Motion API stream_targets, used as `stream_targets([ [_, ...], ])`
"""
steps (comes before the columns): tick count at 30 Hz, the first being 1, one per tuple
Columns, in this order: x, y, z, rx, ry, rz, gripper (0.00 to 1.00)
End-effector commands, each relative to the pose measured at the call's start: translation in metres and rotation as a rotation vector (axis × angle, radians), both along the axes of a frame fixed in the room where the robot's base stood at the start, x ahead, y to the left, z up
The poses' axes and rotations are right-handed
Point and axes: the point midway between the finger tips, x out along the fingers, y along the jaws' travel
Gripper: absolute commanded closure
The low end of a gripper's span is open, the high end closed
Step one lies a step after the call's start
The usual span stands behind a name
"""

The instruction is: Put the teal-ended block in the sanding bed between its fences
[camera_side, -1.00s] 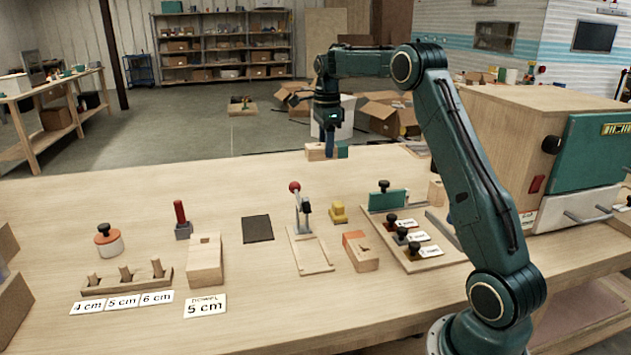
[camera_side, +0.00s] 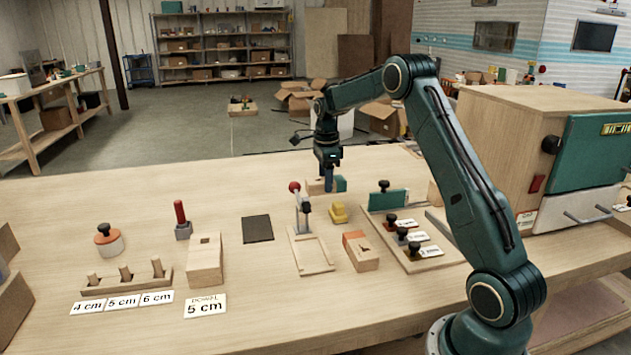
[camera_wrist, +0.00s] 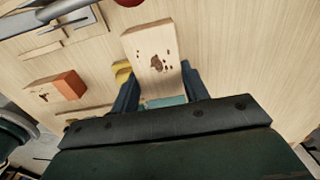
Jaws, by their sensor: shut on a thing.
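The teal-ended block (camera_side: 316,187) is pale wood with a teal end and is held between the fingers of my gripper (camera_side: 329,188). In the side view it is behind the red-knobbed clamp; its height above the table is hard to tell. In the wrist view the block (camera_wrist: 150,45) shows dark knot marks on its face, and its teal end (camera_wrist: 166,101) lies between my fingers (camera_wrist: 160,90). The likely sanding bed, a pale wooden board with raised side strips (camera_side: 316,268), lies nearer the camera, with nothing between its strips.
The clamp's red knob (camera_side: 294,187) stands up at the bed's back. A yellow piece (camera_side: 339,213) is beside it, an orange-ended block (camera_side: 361,251) right of the bed, and a dark pad (camera_side: 257,229) to the left. The table's back left is clear.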

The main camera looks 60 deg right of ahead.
Motion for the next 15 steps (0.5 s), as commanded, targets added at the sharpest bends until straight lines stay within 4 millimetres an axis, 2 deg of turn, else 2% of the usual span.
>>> stream_targets([
  [1,-0.001,0.000,-0.011,0.002,0.004,0.000,0.80],
  [6,0.000,0.000,-0.035,0.001,0.003,0.000,0.80],
  [15,0.000,0.000,-0.045,-0.001,-0.001,0.000,0.80],
])
